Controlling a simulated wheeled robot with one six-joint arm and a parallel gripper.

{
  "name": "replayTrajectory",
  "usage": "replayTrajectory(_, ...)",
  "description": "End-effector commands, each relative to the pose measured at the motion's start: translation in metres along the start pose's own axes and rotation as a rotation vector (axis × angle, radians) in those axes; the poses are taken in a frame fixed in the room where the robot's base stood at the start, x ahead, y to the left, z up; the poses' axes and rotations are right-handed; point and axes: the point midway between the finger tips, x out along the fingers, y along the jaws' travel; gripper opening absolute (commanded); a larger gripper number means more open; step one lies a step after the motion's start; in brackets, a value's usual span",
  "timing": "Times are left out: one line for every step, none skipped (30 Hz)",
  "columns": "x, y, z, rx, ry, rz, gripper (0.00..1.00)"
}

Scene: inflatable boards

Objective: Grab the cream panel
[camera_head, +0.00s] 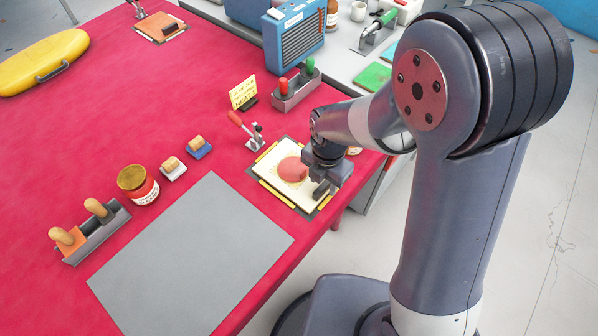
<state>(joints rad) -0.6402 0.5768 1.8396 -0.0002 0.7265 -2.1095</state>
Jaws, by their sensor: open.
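The cream panel (270,169) lies flat near the table's right edge. It bears a red round patch (292,169) and sits on a dark base with yellow strips along its sides. My gripper (322,187) is open above the panel's right side and hides part of it. I cannot tell whether the fingers touch the panel.
A red-handled clamp (250,132) stands just behind the panel. Behind it are a yellow sign (243,92) and a holder with red and green handles (296,88). A bare grey sheet (190,255) lies to the left, beside a jar (138,184) and stamps.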

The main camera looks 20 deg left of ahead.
Motion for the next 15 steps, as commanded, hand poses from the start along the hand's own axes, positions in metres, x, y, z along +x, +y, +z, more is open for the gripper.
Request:
replayTrajectory(0.0046,-0.0004,-0.0001,0.000,0.001,-0.001,0.42)
replayTrajectory(0.0066,-0.0004,-0.0001,0.000,0.001,-0.001,0.42)
replayTrajectory(0.0086,-0.0005,-0.0001,0.000,0.001,-0.001,0.42)
replayTrajectory(0.0095,-0.0004,0.0000,0.001,0.001,-0.001,0.42)
replayTrajectory(0.0101,-0.0002,0.0001,0.001,0.000,0.000,0.42)
replayTrajectory(0.0104,-0.0001,0.0002,0.001,0.000,0.001,0.42)
replayTrajectory(0.0104,0.0000,0.0002,0.001,-0.001,0.001,0.42)
replayTrajectory(0.0103,0.0000,0.0002,0.001,-0.001,0.001,0.42)
replayTrajectory(0.0103,0.0000,0.0002,0.001,-0.001,0.001,0.42)
replayTrajectory(0.0102,0.0000,0.0002,0.001,-0.001,0.001,0.42)
replayTrajectory(0.0102,0.0000,0.0002,0.001,-0.001,0.001,0.42)
replayTrajectory(0.0102,0.0000,0.0002,0.001,-0.001,0.001,0.39)
replayTrajectory(0.0101,0.0000,0.0002,0.001,-0.001,0.001,0.36)
replayTrajectory(0.0101,0.0000,0.0002,0.001,-0.001,0.001,0.34)
replayTrajectory(0.0101,0.0000,0.0002,0.001,-0.001,0.001,0.30)
